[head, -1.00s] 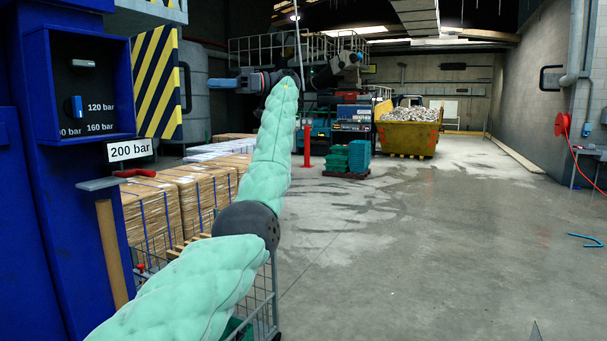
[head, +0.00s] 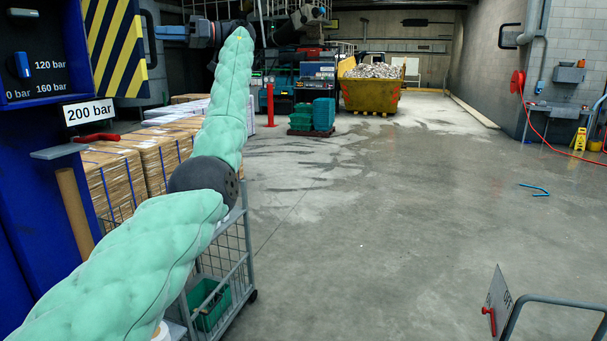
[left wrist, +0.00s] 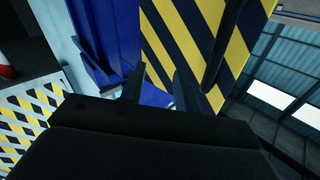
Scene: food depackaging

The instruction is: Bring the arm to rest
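My left arm, in a pale green padded sleeve, rises from the lower left of the head view, bends at a dark joint and points up. My left gripper shows small and dark at the top left of the head view (head: 168,33), beside the striped panel (head: 115,42). In the left wrist view its two dark fingers (left wrist: 159,86) stand apart with nothing seen between them. Blue machine parts and the striped panel (left wrist: 198,35) lie beyond them. Whether they touch anything is unclear. My right gripper is not in view.
The blue machine (head: 42,215) with a "200 bar" label stands close at left. A wire cage trolley (head: 238,262) with a green crate (head: 208,303) is below my arm. Wrapped pallets stand behind. A metal panel and rail (head: 500,305) are at lower right.

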